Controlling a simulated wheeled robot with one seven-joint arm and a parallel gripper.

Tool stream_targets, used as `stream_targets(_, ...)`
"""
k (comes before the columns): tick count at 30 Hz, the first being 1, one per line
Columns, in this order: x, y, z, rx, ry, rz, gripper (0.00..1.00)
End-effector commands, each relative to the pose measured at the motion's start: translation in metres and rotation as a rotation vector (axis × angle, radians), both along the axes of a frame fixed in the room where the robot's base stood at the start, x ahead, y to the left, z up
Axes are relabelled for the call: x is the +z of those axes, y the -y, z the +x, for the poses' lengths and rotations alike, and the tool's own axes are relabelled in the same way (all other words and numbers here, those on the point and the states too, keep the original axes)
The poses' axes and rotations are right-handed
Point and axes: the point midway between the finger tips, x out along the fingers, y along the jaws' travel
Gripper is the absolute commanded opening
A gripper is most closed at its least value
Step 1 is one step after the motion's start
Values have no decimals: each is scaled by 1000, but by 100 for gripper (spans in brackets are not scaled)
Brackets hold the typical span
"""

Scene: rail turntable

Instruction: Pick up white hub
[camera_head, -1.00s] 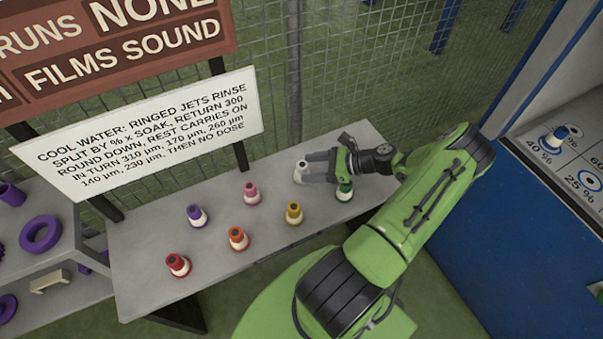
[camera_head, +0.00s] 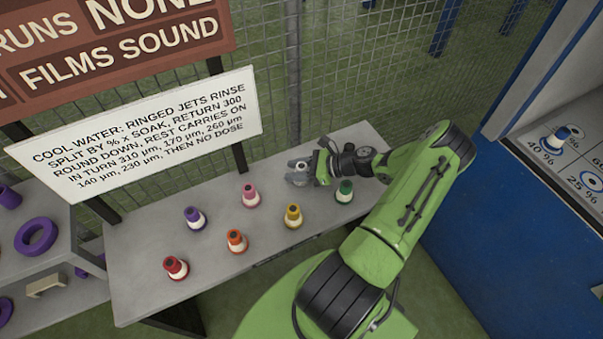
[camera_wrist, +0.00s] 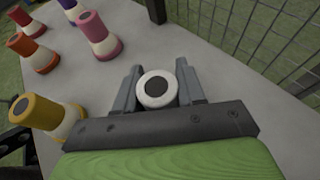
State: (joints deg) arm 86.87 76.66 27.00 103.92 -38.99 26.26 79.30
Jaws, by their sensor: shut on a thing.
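The white hub (camera_wrist: 157,90) has a dark round top and sits between my gripper's two grey fingers in the wrist view. In the head view the white hub (camera_head: 300,166) shows at the back of the grey table, partly hidden by the fingers. My gripper (camera_head: 299,177) is shut on it, with the fingers low over the table. The wrist view shows the gripper (camera_wrist: 158,88) with one finger against each side of the hub. Whether the hub touches the table cannot be told.
On the table (camera_head: 140,288) stand a green hub (camera_head: 344,191), yellow hub (camera_head: 293,216), pink hub (camera_head: 250,196), orange hub (camera_head: 236,241), purple hub (camera_head: 194,218) and red hub (camera_head: 175,268). A wire fence (camera_head: 330,80) and sign (camera_head: 150,135) rise behind. A blue-walled stand (camera_head: 480,220) is right.

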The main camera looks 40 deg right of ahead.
Motion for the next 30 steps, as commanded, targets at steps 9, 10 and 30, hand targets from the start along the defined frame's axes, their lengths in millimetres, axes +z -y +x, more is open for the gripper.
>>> stream_targets(9,16,1,0,1,3,-3,0)
stream_targets(10,23,1,0,1,4,-3,0)
stream_targets(30,101,0,0,0,2,0,0)
